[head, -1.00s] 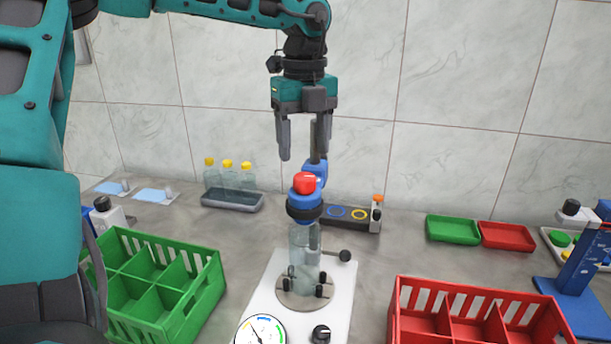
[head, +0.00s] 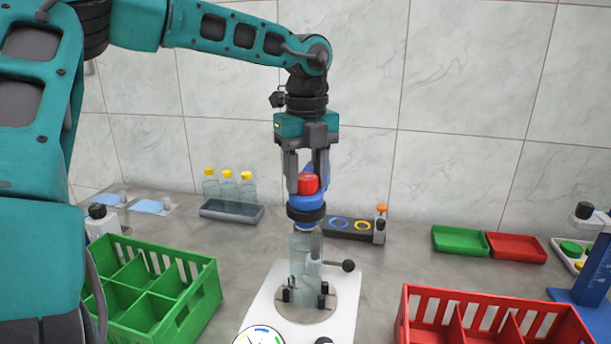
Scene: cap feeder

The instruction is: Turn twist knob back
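A dispenser-like device stands on a white base plate (head: 277,301), with a clear bottle-like body, a blue head (head: 306,202) and a red top piece (head: 308,184). A round gauge (head: 259,337) and a black knob (head: 324,341) sit at the plate's front, both cut by the picture's lower edge. A black ball-ended lever (head: 348,266) sticks out to the right. My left gripper (head: 306,180) points down, its fingers apart at the red top piece's level. I cannot tell whether they touch it. My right gripper is out of view.
A green divided crate (head: 205,290) stands at the left and a red one (head: 480,296) at the right. Behind are a grey tray with yellow-capped bottles (head: 228,187), a dark ring holder (head: 345,236), and small green (head: 459,241) and red (head: 516,248) trays.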

